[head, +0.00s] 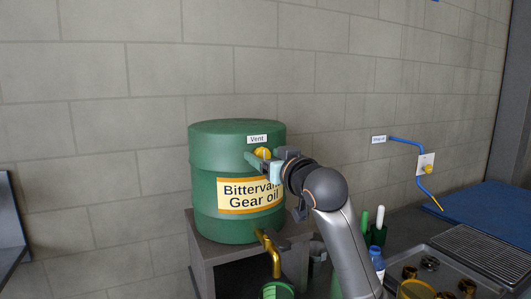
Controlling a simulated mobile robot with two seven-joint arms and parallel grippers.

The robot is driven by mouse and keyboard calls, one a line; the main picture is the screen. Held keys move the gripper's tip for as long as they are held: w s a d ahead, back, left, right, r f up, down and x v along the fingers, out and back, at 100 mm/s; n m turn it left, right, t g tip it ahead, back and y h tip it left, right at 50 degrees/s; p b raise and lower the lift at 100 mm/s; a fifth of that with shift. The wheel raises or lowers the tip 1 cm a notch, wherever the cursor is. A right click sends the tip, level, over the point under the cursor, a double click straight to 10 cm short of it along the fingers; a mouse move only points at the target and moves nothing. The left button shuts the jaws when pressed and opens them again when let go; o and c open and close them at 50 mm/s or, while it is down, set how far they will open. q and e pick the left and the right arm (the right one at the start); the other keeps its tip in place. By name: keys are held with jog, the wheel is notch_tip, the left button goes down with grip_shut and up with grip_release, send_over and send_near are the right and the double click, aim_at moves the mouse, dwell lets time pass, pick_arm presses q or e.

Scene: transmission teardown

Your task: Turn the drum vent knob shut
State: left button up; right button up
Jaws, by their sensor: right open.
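The green drum (237,170) stands on a grey stand and carries a "Bittervale Gear oil" label. The yellow vent knob (262,153) sits on the drum's upper side, just under the small "Vent" label (257,139). My right gripper (256,157) is at the knob, its fingers around or beside it; I cannot tell whether they touch it. The gripper is open, and it and the wrist hide part of the knob and drum. My left gripper is not in view.
A brass spout (272,253) comes from the drum's base above a green container (277,289). At right are a blue bottle (377,262), a metal tray (432,258) with brass parts, and a blue wall hose (413,142) with a yellow valve. The wall left of the drum is clear.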

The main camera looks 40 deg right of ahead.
jog(key=shift+w, duration=0.2)
grip_shut()
dwell(0.6)
